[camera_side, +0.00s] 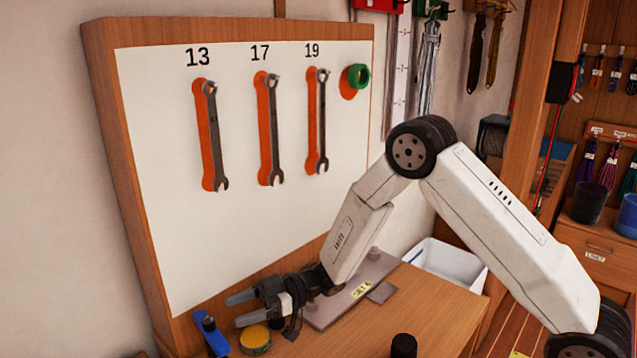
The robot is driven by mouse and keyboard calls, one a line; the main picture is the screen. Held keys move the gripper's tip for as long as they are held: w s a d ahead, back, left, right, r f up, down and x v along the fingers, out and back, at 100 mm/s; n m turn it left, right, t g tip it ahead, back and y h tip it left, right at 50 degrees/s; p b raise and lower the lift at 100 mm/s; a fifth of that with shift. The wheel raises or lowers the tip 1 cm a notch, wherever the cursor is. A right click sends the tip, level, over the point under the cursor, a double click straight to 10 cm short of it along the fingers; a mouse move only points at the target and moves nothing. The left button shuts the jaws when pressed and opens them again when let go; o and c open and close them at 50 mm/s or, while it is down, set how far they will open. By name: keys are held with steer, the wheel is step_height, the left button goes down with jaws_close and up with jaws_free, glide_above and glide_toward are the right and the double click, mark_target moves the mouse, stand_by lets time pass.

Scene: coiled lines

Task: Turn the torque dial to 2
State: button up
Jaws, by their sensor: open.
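No torque dial can be clearly made out. A flat grey-brown plate (333,309) lies on the bench, with a yellow label (362,289) that seems to read "SET 6". Part of the plate is hidden behind my forearm and gripper. My gripper (236,309) is open, with its fingers pointing left, past the plate's left end and near the foot of the board. Nothing shows between its fingers. A round yellow-topped tin (256,338) stands just below the gripper in the picture; I cannot tell the height between them.
A blue tool (211,335) lies left of the tin. A black cylindrical object (404,345) stands at the bench's front. Three wrenches hang on the white board (160,240) under 13, 17 and 19, beside a green ring (359,76). A white bin (446,264) is at right.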

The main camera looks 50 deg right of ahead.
mark_target(208, 320)
steer(key=shift+x, duration=3.15)
jaws_close()
